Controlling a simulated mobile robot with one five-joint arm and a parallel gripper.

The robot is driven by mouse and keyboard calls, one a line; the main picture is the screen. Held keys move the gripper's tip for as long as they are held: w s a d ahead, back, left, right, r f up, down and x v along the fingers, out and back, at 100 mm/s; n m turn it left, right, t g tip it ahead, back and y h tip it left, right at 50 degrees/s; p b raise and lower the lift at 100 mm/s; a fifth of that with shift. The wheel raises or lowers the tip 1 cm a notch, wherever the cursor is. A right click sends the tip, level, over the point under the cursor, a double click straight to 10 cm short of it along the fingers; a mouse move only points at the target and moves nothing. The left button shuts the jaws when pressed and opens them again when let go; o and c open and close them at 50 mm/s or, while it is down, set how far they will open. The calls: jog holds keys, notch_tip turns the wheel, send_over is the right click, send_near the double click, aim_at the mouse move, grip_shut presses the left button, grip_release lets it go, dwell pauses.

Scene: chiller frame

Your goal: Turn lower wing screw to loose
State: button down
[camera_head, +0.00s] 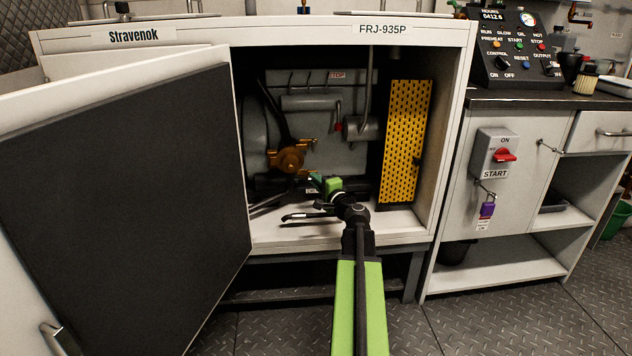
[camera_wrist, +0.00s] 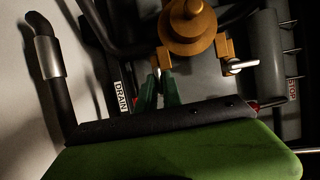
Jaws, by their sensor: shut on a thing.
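A brass, orange-coloured pump body (camera_head: 288,159) sits inside the open chiller frame. It fills the top middle of the wrist view (camera_wrist: 188,28). My gripper (camera_head: 312,178) reaches in from the front to the body's lower right side. In the wrist view its green fingers (camera_wrist: 158,86) are close together at a small brass lug under the body. They are shut on the lower wing screw, which is mostly hidden between them. Another wing screw (camera_wrist: 242,66), silver, shows uncovered on the right lug in the wrist view.
The frame's dark-panelled door (camera_head: 130,190) stands open on the left. A yellow perforated panel (camera_head: 405,140) stands right of the arm inside. A dark pipe with a DRAIN label (camera_wrist: 121,97) and a grey cylinder (camera_wrist: 268,65) flank the fingers.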

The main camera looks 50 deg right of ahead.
jog(key=shift+w+a+r+n+g+h+p, duration=0.1)
jog(key=shift+n+g+h+p, duration=0.4)
jog(key=shift+n+g+p, duration=1.35)
jog(key=shift+s+a+r+n+g+h+p, duration=0.1)
jog(key=shift+n+g+h+p, duration=0.4)
jog(key=shift+n+p, duration=1.5)
jog(key=shift+w+r+n+g+h+p, duration=0.1)
jog(key=shift+n+g+h+p, duration=0.7)
jog(key=shift+n, duration=2.05)
jog(key=shift+g+y, duration=0.3)
jog(key=shift+g, duration=0.05)
jog(key=c, duration=1.5)
grip_release()
